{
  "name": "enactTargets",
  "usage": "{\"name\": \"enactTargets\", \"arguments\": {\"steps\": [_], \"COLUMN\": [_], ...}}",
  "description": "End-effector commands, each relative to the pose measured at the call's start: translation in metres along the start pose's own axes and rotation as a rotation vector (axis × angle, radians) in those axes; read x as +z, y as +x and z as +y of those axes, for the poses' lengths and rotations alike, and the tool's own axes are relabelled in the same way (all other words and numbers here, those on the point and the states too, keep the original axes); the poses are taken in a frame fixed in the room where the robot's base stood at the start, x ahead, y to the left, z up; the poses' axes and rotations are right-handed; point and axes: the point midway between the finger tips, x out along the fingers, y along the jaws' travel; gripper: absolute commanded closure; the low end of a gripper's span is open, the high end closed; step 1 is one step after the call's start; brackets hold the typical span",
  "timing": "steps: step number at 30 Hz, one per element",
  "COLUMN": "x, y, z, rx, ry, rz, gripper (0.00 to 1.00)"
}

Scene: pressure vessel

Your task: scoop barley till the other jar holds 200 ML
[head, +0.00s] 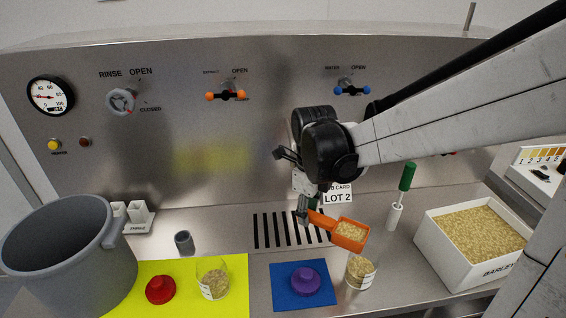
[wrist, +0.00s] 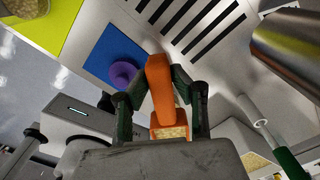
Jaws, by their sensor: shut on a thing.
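My gripper (head: 306,208) is shut on the handle of an orange scoop (head: 350,234), which carries barley. In the wrist view the scoop (wrist: 160,90) sits between my two fingers (wrist: 160,105). In the head view the scoop is above a glass jar (head: 361,272) that holds some barley; I cannot tell the level. Another glass jar (head: 212,279) with barley stands on the yellow mat (head: 238,264). The white barley bin (head: 470,276) at the right is full of grain (head: 480,232).
A purple lid (head: 305,282) lies on the blue mat (head: 280,300), a red lid (head: 160,289) on the yellow mat. A grey pot (head: 70,250) stands at the left, a small grey cup (head: 184,242) near it. A green-handled tool (head: 407,177) stands in a white holder (head: 394,217).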

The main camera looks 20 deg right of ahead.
Motion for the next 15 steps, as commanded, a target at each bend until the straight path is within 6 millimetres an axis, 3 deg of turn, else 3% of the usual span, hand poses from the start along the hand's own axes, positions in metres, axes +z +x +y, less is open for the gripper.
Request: {"name": "enactTargets", "arguments": {"steps": [15], "x": [0.0070], "y": [0.0036], "z": [-0.0002], "rx": [0.000], "ry": [0.035], "rz": [-0.003], "gripper": [1.00]}}
